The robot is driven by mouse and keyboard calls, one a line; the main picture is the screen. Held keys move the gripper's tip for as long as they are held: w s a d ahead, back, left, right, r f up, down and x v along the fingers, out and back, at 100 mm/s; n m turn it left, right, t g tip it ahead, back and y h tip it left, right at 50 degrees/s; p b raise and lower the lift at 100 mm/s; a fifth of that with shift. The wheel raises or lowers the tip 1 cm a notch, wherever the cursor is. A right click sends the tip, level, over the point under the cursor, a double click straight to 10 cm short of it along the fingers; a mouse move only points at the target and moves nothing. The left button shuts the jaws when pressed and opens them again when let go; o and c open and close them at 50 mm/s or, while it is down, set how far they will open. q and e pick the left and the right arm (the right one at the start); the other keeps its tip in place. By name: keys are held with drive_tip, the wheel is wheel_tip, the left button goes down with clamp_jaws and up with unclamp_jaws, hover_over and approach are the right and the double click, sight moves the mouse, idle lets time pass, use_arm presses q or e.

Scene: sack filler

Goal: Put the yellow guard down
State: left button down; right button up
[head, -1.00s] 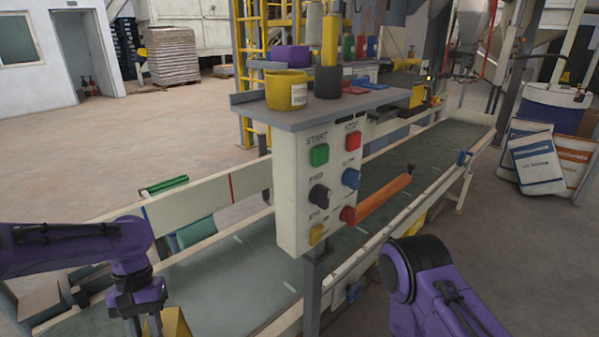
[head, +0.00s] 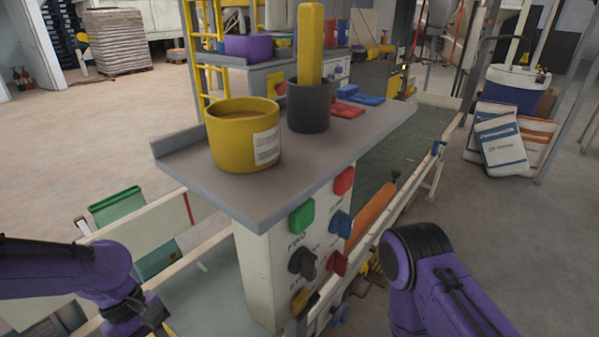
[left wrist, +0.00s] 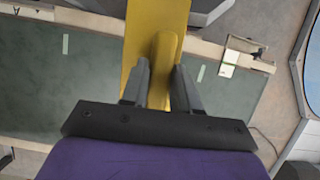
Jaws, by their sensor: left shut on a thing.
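The yellow guard (left wrist: 143,30) is in the left wrist view, a flat yellow plate with a raised rounded grip. My left gripper (left wrist: 159,80) is shut on that grip, and the plate extends beyond the fingers. Behind the guard is the dark green conveyor belt (left wrist: 90,95); I cannot tell whether the guard touches it. In the head view the left gripper is at the bottom left, largely cut off, with only a sliver of yellow beside it. My right arm shows at the bottom right, but its gripper is out of view.
The control panel (head: 257,270) with coloured buttons stands close in front. Its grey shelf (head: 200,180) carries a yellow tub (head: 235,145) and a dark cup (head: 309,108). Sacks (head: 500,140) lean by a blue drum (head: 515,95) at right. Open floor (head: 80,130) lies at left.

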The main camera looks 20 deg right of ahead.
use_arm(q)
drive_tip(key=s+a+r+n+t+h+p, duration=0.1)
drive_tip(key=s+r+n+t+h+p, duration=0.2)
drive_tip(key=s+n, duration=0.75)
drive_tip(key=w+a+f+n+t+b, duration=0.1)
drive_tip(key=w+a+f, duration=0.2)
drive_tip(key=w+f, duration=0.4)
drive_tip(key=w+a+f+n+y+b, duration=0.1)
drive_tip(key=w+a+f, duration=0.2)
drive_tip(key=w+f, duration=0.4)
drive_tip(key=shift+w+a+t+b, duration=0.15)
drive_tip(key=shift+a+t+b, duration=0.2)
drive_tip(key=shift+t+b, duration=0.05)
use_arm(e)
drive_tip(key=shift+s+a+r, duration=0.1)
drive_tip(key=shift+s+r, duration=0.55)
drive_tip(key=shift+s, duration=0.2)
use_arm(q)
drive_tip(key=shift+y, duration=0.3)
drive_tip(key=c, duration=0.8)
unclamp_jaws()
drive_tip(key=shift+c, duration=0.2)
